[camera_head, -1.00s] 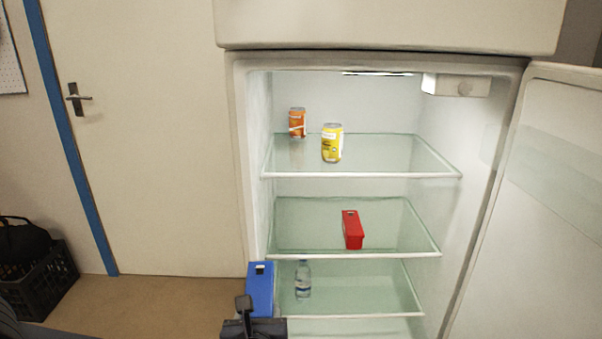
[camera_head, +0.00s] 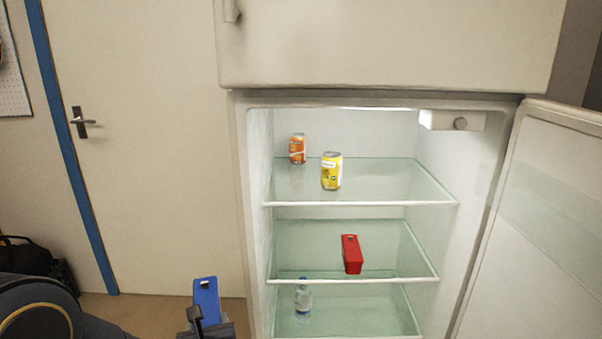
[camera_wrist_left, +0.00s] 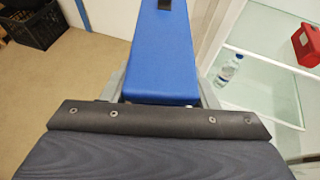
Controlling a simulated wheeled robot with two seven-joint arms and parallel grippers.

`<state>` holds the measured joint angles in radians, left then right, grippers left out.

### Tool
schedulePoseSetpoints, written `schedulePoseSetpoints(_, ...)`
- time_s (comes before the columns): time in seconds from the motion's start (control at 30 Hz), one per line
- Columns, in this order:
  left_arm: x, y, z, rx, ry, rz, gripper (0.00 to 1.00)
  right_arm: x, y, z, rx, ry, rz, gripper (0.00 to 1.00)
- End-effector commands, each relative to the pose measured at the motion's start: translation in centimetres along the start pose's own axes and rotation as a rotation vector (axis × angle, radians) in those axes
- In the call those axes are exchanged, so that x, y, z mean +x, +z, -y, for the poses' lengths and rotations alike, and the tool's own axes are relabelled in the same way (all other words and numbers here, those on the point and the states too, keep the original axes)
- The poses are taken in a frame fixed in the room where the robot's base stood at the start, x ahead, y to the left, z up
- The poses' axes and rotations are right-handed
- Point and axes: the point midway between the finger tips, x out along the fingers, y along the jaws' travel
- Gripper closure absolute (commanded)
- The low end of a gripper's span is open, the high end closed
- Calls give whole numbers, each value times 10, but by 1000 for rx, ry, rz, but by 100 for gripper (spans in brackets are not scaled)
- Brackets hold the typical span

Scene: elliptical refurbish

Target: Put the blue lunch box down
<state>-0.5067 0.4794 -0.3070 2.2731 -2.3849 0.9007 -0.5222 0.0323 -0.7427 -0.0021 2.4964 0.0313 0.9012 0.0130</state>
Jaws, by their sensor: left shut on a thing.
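The blue lunch box (camera_head: 206,300) is at the lower left of the head view, in front of the fridge's left edge. My left gripper (camera_head: 203,325) is shut on it and holds it from the near end. In the left wrist view the blue lunch box (camera_wrist_left: 164,58) extends straight ahead, with a dark latch at its far end, above the floor and left of the fridge shelves. The gripper's fingers (camera_wrist_left: 162,88) show at both sides of the box. My right gripper is not in view.
The fridge stands open, its door (camera_head: 535,220) swung right. An orange can (camera_head: 297,149) and a yellow can (camera_head: 331,172) stand on the top shelf. A red box (camera_head: 351,254) is on the middle shelf. A bottle (camera_head: 303,299) stands lower. Each shelf has free room. A black crate (camera_wrist_left: 38,25) is on the floor.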

Motion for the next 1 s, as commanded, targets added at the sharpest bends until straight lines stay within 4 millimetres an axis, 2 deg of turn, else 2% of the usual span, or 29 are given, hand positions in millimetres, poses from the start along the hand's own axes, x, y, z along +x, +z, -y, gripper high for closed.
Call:
schedulePoseSetpoints(0.03,-9,22,0,-1,-1,4,83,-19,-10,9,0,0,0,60)
schedulePoseSetpoints(0.3,-41,99,0,0,-1,3,83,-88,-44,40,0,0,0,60)
schedulePoseSetpoints(0.5,-63,152,0,0,0,3,83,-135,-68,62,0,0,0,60)
schedulePoseSetpoints(0.6,-71,172,0,0,0,3,83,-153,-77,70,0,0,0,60)
schedulePoseSetpoints(0.8,-80,193,0,0,0,2,83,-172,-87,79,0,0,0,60)
schedulePoseSetpoints(1.0,-81,195,1,1,-2,3,83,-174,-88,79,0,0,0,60)
